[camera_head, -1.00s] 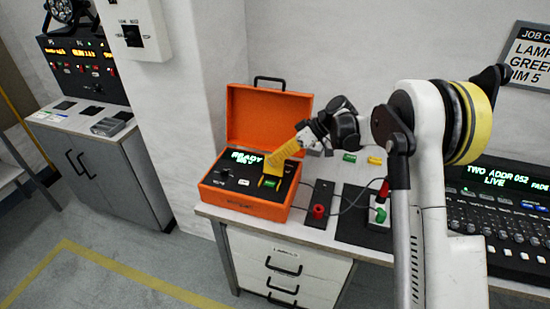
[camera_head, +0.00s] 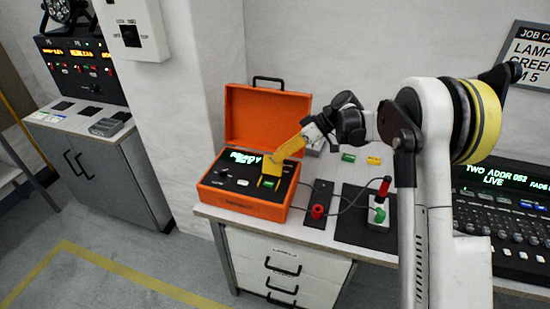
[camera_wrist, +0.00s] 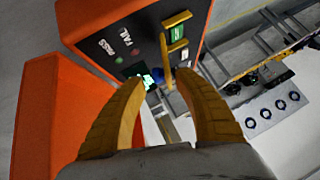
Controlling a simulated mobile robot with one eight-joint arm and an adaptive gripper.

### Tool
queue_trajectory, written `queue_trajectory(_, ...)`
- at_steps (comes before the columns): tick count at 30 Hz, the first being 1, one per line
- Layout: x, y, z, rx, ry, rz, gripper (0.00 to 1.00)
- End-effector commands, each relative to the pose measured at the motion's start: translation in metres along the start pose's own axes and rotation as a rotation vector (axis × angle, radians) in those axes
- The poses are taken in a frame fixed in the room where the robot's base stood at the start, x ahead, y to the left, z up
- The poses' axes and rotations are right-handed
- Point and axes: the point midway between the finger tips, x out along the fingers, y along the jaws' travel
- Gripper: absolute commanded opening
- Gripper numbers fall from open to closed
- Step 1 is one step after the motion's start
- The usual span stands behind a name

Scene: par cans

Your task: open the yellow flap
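The orange case (camera_head: 243,206) stands on the bench with its lid up; it also fills the upper left of the wrist view (camera_wrist: 90,22). On its black panel, yellow parts of the flap (camera_head: 268,183) show by a small green label. In the wrist view the yellow flap (camera_wrist: 176,19) shows as narrow yellow bars around the green label; whether it is raised is hard to tell. My gripper (camera_head: 270,170) is over the panel, close to the flap. In the wrist view my gripper's yellow fingers (camera_wrist: 160,82) are spread with nothing between them; contact with the flap cannot be told.
A lighting console (camera_head: 500,220) is at the far right. The floor at the lower left is clear.

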Motion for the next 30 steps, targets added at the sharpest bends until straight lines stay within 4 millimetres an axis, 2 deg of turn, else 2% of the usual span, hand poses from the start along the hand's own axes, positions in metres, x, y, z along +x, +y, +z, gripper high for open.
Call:
queue_trajectory(6,-0.052,0.000,0.001,0.003,0.001,0.003,0.38)
queue_trajectory(12,-0.086,0.001,0.001,0.002,0.000,0.003,0.38)
queue_trajectory(17,-0.097,0.000,0.001,0.002,-0.001,0.001,0.38)
queue_trajectory(26,-0.098,0.000,0.001,0.002,-0.001,0.001,0.38)
queue_trajectory(30,-0.103,-0.011,-0.003,0.035,-0.017,0.027,0.38)
